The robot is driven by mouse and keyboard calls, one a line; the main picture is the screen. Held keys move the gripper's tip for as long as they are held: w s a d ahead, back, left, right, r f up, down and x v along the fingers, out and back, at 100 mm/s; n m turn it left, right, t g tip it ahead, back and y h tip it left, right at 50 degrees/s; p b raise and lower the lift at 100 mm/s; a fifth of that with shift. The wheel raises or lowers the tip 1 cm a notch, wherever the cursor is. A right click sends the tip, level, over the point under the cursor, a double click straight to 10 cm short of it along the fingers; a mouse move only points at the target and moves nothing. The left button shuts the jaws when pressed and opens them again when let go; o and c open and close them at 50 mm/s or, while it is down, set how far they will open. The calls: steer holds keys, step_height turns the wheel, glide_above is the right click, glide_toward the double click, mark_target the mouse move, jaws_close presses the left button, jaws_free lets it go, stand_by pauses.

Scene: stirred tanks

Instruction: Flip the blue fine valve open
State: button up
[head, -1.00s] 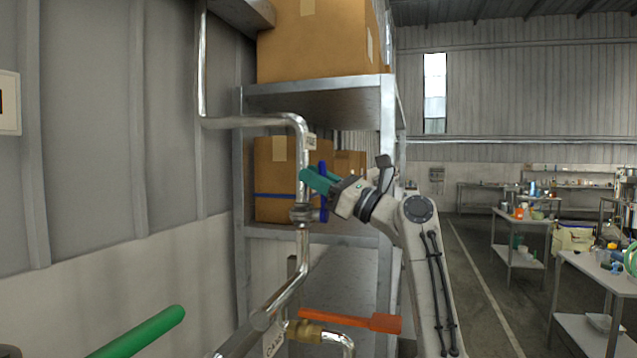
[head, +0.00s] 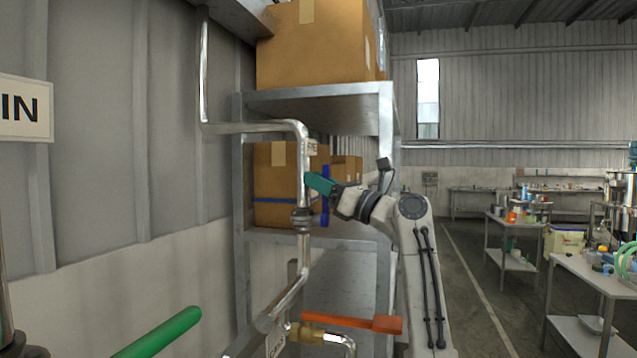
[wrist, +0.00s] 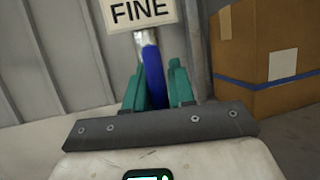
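The blue fine valve handle (head: 325,208) stands upright beside the shiny vertical pipe (head: 304,170), just above a pipe fitting (head: 301,219). My gripper (head: 319,184) reaches it from the right, its teal fingers crossing the handle's middle; the handle shows above and below them. In the wrist view, the blue handle (wrist: 154,78) lies between the two teal fingers (wrist: 156,88), which look closed on its sides. A white FINE label (wrist: 139,12) sits above the handle. The handle's lower end is hidden behind the gripper in the wrist view.
An orange lever (head: 350,321) on a brass valve lies below, and a green lever (head: 158,333) at lower left. A metal shelf (head: 330,98) with cardboard boxes (head: 315,45) stands behind the pipe. Tables stand far right; the floor between is free.

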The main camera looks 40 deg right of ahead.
steer(key=o, duration=0.3)
steer(key=b+v, duration=0.4)
steer(key=v, duration=0.6)
steer(key=shift+s+f, duration=0.25)
steer(key=shift+s, duration=0.05)
steer(key=shift+d, duration=0.2)
